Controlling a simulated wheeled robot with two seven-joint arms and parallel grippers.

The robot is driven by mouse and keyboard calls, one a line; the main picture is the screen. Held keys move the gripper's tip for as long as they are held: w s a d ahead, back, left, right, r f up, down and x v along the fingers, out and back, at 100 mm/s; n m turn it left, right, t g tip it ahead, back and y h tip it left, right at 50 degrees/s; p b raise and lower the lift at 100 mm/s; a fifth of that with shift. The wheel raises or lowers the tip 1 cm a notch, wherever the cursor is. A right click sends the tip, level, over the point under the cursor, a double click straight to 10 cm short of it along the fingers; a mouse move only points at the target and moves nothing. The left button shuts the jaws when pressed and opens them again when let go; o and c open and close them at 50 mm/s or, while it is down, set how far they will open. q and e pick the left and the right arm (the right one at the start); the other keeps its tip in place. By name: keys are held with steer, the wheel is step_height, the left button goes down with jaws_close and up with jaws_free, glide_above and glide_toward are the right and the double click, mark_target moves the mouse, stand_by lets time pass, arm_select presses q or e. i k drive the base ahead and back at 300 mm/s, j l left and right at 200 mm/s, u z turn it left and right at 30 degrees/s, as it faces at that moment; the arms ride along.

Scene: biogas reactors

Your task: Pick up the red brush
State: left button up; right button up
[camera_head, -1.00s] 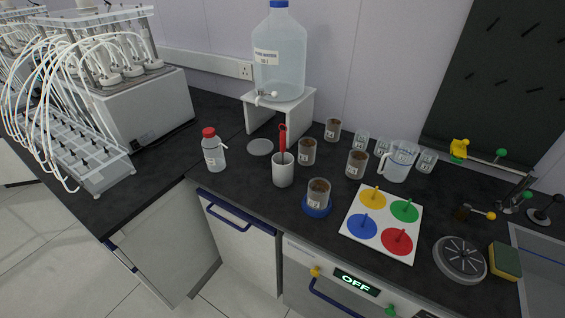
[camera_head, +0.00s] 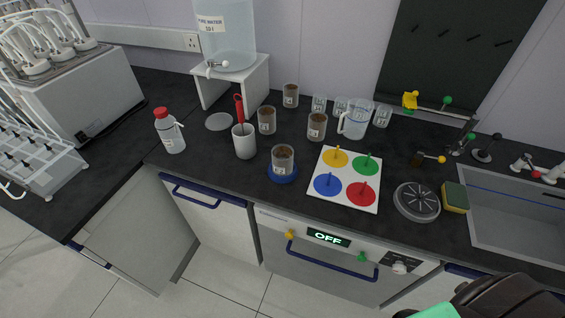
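The red brush (camera_head: 239,108) stands upright in a white cup (camera_head: 244,142) on the dark counter. Its red handle with a loop at the top sticks out above the rim; its lower end is hidden inside the cup. Neither of my grippers shows in the head view. A dark and green piece at the bottom right corner seems to be part of my own arm, and no fingertips show there.
A red-capped bottle (camera_head: 170,132) stands left of the cup, and a brown-filled beaker (camera_head: 283,160) on a blue disc stands right. Behind are a water-tank stand (camera_head: 247,72) and several beakers. A white board (camera_head: 345,180) with coloured discs and a sink (camera_head: 520,225) lie right.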

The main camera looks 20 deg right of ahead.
mark_target(239, 105)
steer(key=i+j, duration=0.1)
steer(key=j, duration=0.25)
steer(key=i+j, duration=0.15)
steer(key=j, duration=0.15)
steer(key=i+j, duration=0.1)
steer(key=j, duration=0.25)
steer(key=i+j, duration=0.1)
steer(key=j, duration=0.2)
